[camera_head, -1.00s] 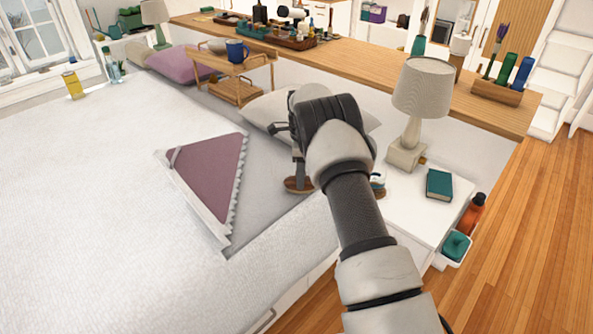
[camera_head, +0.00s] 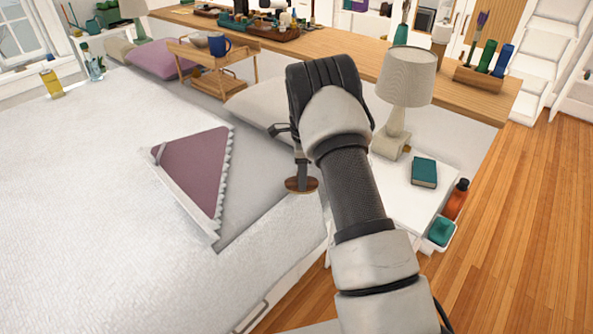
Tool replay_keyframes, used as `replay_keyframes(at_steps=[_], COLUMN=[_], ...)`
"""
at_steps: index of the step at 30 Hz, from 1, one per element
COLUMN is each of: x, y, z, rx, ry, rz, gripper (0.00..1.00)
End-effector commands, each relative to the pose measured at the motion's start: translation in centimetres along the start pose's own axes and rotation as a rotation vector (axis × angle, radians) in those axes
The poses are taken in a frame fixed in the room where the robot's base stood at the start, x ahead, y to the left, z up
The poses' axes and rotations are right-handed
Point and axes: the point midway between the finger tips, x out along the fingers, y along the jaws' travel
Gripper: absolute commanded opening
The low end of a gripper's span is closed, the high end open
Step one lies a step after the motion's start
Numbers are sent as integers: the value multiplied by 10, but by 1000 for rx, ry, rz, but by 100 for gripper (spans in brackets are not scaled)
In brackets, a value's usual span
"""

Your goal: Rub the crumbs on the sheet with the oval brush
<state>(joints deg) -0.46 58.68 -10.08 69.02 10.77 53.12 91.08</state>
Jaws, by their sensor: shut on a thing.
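My gripper (camera_head: 302,172) points down over the right part of the bed and is shut on the oval brush (camera_head: 301,185), a brown wooden oval seen just below the fingers. My arm hides part of the gripper. The grey sheet (camera_head: 253,172) shows in an open patch of the bed beneath and left of the brush. I cannot tell whether the brush touches the sheet. I cannot make out crumbs on the sheet at this size.
A folded-back mauve flap (camera_head: 192,165) with a toothed edge lies left of the sheet. A pillow (camera_head: 262,108) lies behind. The nightstand (camera_head: 397,190) at right bears a lamp (camera_head: 405,85) and a green book (camera_head: 424,172). A wooden tray stand (camera_head: 212,75) holds a blue mug (camera_head: 219,45).

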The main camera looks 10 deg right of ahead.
Motion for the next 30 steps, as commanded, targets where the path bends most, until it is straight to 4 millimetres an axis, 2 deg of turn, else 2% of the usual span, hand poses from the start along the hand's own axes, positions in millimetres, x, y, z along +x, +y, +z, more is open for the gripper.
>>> replay_keyframes(at_steps=[1, 7, 18, 30], x=[2, 2, -1, 1], y=[6, 10, 24, 4], z=[-6, -10, 5, 26], rx=[3, 2, 0, 0], ry=[4, 3, 0, 0], rz=[10, 8, 6, 1], gripper=[29, 29, 29, 29])
